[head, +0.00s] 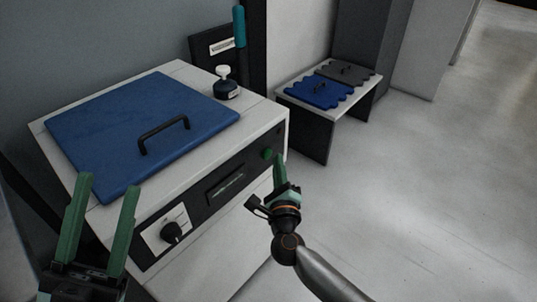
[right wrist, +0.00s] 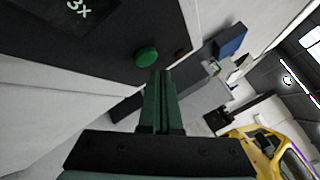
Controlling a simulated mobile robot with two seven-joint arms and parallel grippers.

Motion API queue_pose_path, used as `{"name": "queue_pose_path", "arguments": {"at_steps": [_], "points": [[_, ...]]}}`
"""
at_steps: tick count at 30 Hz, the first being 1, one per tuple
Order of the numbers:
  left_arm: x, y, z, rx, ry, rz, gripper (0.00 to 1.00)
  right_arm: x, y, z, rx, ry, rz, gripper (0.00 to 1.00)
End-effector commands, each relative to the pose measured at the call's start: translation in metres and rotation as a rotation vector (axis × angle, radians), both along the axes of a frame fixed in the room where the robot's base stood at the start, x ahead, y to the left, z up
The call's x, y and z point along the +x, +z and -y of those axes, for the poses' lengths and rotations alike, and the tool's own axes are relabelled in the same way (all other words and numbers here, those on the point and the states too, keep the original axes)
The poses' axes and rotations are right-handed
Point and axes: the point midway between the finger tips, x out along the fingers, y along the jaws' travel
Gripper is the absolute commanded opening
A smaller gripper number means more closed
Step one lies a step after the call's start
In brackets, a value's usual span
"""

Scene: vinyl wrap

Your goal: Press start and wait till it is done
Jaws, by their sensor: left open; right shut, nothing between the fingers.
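The machine (head: 70,115) is a white box with a blue lid (head: 120,130) lying shut on top. Its dark front panel carries a round green button (head: 268,154), a display (head: 226,186) and a black knob (head: 173,233). The button also shows in the right wrist view (right wrist: 147,57). My right gripper (head: 279,161) is shut and empty, its fingertips close to the button. In the right wrist view the fingertips (right wrist: 161,75) appear just beside and below the button; I cannot tell if they touch. My left gripper (head: 104,184) is open and empty, in front of the machine's left side.
A small dark bottle with a white knob (head: 226,83) stands on the machine's back right corner. A low bench (head: 287,93) with blue (head: 320,92) and grey (head: 345,71) wavy-edged pieces stands behind. The floor (head: 430,170) to the right is clear.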

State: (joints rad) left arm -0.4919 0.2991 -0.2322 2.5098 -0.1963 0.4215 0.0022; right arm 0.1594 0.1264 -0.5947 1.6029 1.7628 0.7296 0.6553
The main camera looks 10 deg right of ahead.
Motion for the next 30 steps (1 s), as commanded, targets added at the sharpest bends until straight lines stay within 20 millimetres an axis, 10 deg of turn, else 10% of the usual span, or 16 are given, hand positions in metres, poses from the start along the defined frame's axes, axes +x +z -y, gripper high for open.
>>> {"name": "queue_pose_path", "arguments": {"at_steps": [30], "points": [[-0.0002, -0.0003, 0.0005, 0.0, -0.002, -0.002, 0.5, 0.0068, 0.0001, -0.0053, 0.0, 0.0, 0.0, 0.0]]}}
